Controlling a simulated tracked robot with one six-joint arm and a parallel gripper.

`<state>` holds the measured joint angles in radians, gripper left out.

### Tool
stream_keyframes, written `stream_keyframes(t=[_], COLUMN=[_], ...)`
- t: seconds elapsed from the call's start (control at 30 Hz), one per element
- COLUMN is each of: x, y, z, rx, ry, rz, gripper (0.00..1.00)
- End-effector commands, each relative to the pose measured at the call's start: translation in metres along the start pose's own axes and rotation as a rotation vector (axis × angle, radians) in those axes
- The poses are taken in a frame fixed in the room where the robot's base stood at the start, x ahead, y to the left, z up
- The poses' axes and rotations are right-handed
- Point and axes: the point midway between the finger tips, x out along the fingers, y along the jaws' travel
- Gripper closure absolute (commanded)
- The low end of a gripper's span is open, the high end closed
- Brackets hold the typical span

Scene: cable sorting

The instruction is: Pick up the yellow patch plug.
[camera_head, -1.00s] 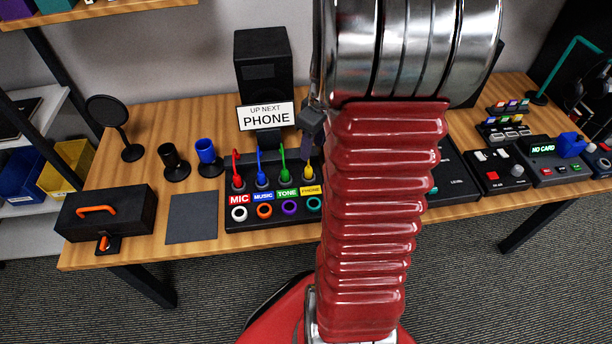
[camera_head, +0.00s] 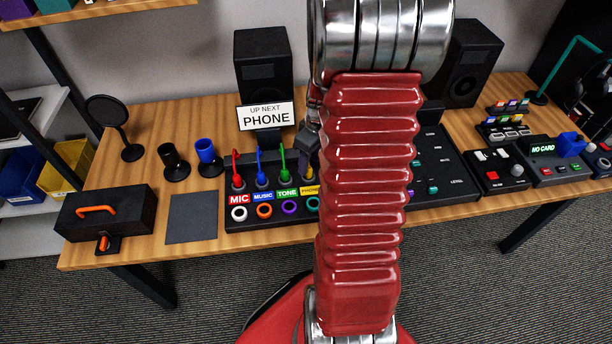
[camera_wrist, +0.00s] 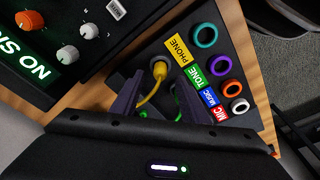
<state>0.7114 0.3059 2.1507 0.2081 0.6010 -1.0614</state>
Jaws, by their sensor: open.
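The yellow patch plug (camera_wrist: 160,69) stands in its socket beside the yellow PHONE label (camera_wrist: 178,50) in the wrist view, with its yellow cable (camera_wrist: 150,95) curving toward me. My gripper (camera_wrist: 160,77) is open, its two dark fingers on either side of the cable, with the plug just beyond the tips. I cannot tell whether they touch it. In the head view the yellow plug (camera_head: 311,174) is partly hidden by my arm, and a dark part of my gripper (camera_head: 308,140) shows just above it.
The patch panel (camera_head: 270,221) also holds red (camera_head: 237,181), blue (camera_head: 262,179) and green (camera_head: 284,178) plugs close by on the left. An UP NEXT PHONE sign (camera_head: 265,116) stands behind. A mixer (camera_head: 445,175) lies right of my arm.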

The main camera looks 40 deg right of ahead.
Motion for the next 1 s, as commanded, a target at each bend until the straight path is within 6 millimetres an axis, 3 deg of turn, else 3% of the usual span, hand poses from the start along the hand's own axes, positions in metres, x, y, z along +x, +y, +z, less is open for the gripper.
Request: stream_keyframes(t=[0.3,0.87,1.0], x=[0.034,0.035,0.035], y=[0.000,0.000,0.000], z=[0.002,0.001,0.001], rx=[-0.001,-0.002,-0.002], ry=[-0.001,0.000,0.000], rz=[-0.001,0.000,0.000], gripper=[0.59,0.59,0.68])
